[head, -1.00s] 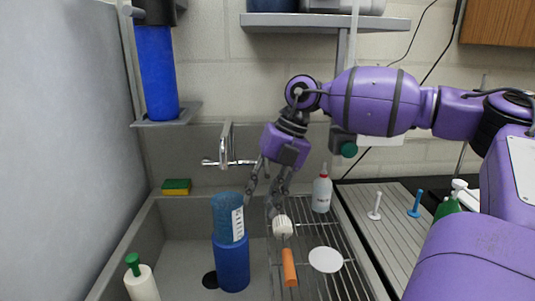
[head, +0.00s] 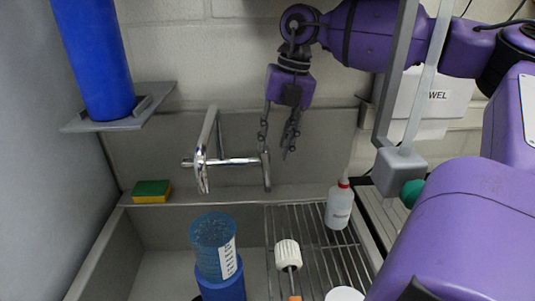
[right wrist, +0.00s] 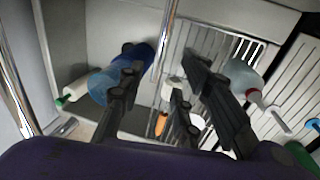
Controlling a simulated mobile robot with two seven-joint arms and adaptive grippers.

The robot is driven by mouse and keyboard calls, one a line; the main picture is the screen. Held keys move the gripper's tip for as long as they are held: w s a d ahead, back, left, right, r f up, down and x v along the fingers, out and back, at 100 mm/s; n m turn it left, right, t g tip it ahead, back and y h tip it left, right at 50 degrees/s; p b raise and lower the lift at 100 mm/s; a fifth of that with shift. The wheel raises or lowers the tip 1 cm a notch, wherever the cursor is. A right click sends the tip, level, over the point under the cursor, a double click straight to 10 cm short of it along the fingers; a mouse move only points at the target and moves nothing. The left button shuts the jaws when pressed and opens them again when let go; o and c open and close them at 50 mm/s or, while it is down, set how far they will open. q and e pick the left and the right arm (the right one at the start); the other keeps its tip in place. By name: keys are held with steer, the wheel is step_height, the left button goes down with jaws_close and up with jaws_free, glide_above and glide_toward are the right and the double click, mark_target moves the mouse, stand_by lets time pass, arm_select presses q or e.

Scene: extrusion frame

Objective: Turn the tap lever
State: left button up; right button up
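The chrome tap (head: 206,150) stands at the back of the sink, with a horizontal bar across it. A short upright chrome lever (head: 267,172) is at the bar's right end. My right gripper (head: 276,148) points down with its fingers spread, just above and right of the lever. The left finger overlaps the lever's top in the head view; I cannot tell whether they touch. In the right wrist view my right gripper (right wrist: 165,105) shows its fingers apart, with a thin chrome rod running down between them. My left gripper is not in view.
A blue bottle (head: 215,250) stands in the sink. A white brush (head: 288,255) and a red-capped bottle (head: 340,206) are on the wire rack (head: 315,240). A sponge (head: 151,191) lies on the left ledge. A grey post (head: 400,90) stands at right.

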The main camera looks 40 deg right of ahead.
mark_target(267, 172)
steer(key=f, duration=0.2)
steer(key=f+b, duration=0.1)
steer(key=f, duration=0.1)
steer(key=w+a+f, duration=0.1)
steer(key=f, duration=0.1)
steer(key=shift+f+b, duration=0.3)
steer(key=shift+f, duration=0.35)
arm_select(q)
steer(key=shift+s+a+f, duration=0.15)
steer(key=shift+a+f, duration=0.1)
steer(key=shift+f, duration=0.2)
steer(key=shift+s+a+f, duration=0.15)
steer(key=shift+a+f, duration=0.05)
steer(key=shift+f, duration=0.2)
arm_select(e)
jaws_close()
